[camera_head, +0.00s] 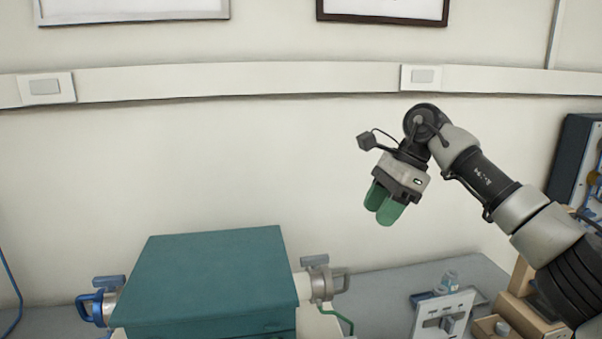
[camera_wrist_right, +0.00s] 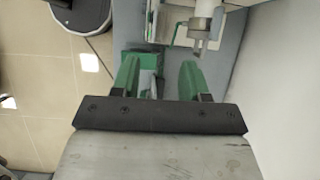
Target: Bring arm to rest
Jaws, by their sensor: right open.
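My right arm reaches in from the right in the head view. Its gripper (camera_head: 383,203), with green fingers, hangs in the air above the bench, to the right of and higher than the teal furnace (camera_head: 210,277). In the right wrist view the gripper (camera_wrist_right: 157,80) shows its two green fingers apart, with nothing held between them. My left gripper does not show in either view.
A grey bench (camera_head: 385,287) runs below, against a pale wall. A white panel (camera_head: 442,315) and wooden blocks (camera_head: 515,313) stand at the lower right, below my right arm. A dark cabinet (camera_head: 574,160) is at the right edge. The air around the gripper is clear.

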